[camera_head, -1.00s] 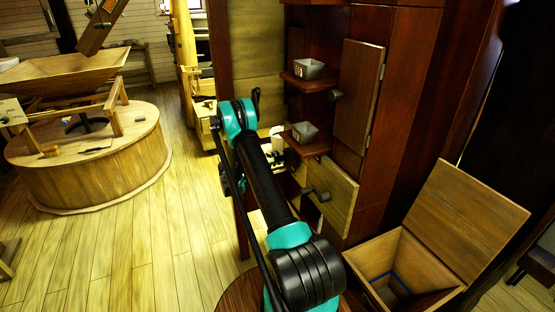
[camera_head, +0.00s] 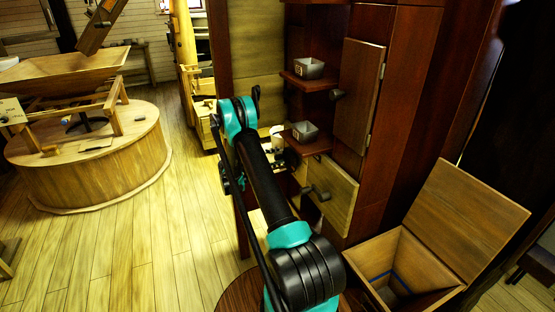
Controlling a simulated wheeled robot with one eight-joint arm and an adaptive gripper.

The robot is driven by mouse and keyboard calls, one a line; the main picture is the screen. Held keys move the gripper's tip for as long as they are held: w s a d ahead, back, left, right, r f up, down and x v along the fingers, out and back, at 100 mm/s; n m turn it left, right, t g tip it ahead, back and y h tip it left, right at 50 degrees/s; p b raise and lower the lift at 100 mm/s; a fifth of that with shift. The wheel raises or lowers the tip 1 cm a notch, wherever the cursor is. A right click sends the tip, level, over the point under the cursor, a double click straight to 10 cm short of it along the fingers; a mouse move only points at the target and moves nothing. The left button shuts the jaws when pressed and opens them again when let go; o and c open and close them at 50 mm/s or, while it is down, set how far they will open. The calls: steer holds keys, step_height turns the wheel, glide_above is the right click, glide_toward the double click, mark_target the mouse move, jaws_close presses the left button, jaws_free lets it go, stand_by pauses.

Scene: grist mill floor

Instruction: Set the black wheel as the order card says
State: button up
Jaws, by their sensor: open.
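My arm rises from the bottom middle to a teal elbow and covers much of the centre. Behind it, dark parts that look like my gripper (camera_head: 289,158) show in a small gap beside the cabinet. It is partly hidden and small; it seems open, with nothing seen in it. I cannot make out the black wheel for certain; it may be hidden behind my arm. A pale card (camera_head: 12,111) with small marks stands at the far left by the hopper frame. Its writing is too small to read, and I cannot tell whether it is the order card.
A red-brown cabinet holds an upper metal bin (camera_head: 309,68) and a lower metal bin (camera_head: 305,131) on shelves. Its wooden door (camera_head: 359,96) stands open. A lidded wooden chest (camera_head: 370,262) is open at lower right. The round millstone casing (camera_head: 110,178) is at left; plank floor between is clear.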

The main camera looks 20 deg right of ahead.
step_height(320, 180, up, 9)
steer(key=shift+r, duration=0.2)
stand_by(0.5)
